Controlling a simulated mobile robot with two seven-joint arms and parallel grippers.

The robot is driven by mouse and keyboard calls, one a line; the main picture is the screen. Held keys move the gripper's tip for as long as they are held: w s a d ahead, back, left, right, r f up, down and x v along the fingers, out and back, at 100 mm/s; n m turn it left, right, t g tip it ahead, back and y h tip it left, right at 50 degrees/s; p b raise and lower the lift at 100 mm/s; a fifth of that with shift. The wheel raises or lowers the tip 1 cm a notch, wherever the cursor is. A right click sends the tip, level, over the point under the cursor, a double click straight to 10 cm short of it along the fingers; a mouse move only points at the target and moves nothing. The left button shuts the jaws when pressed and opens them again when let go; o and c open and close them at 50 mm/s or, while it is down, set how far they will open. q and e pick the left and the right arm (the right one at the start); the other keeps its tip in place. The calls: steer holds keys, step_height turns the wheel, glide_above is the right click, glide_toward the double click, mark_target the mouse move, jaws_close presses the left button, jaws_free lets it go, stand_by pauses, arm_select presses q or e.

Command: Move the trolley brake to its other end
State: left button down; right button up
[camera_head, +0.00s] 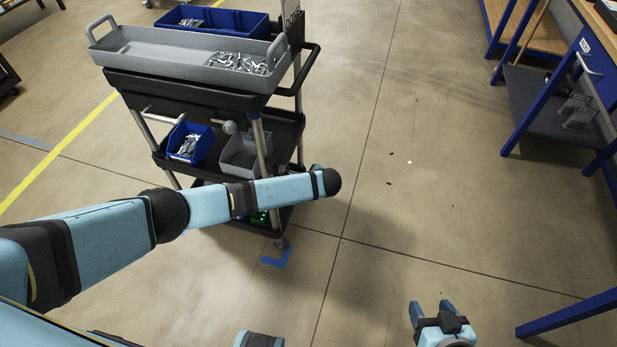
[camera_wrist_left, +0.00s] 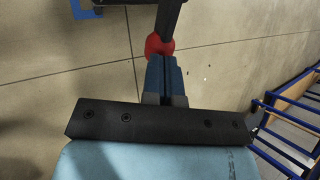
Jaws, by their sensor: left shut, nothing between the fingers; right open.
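The trolley (camera_head: 180,97) stands at the upper left in the head view, with black shelves and metal posts. In the left wrist view a red rounded knob (camera_wrist_left: 158,44) sits at the end of a dark bar (camera_wrist_left: 170,18); it looks like the trolley brake, though I cannot be sure. My left gripper (camera_wrist_left: 164,62) is shut and empty, its blue fingertips right at the knob; I cannot tell whether they touch. In the head view my left arm crosses in front of the trolley's lower part and its gripper is hidden. My right gripper (camera_head: 433,311) is open and empty over the floor.
The trolley carries a grey tray (camera_head: 150,55) on top, and a blue bin (camera_head: 190,143) and a grey bin (camera_head: 239,154) on its middle shelf. Blue tape (camera_head: 276,258) marks the floor. Blue-framed benches (camera_head: 560,75) stand right.

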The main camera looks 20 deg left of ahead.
arm_select(q)
steer(key=shift+f, duration=0.4)
steer(key=shift+a, duration=0.1)
arm_select(e)
steer(key=shift+r, duration=0.1)
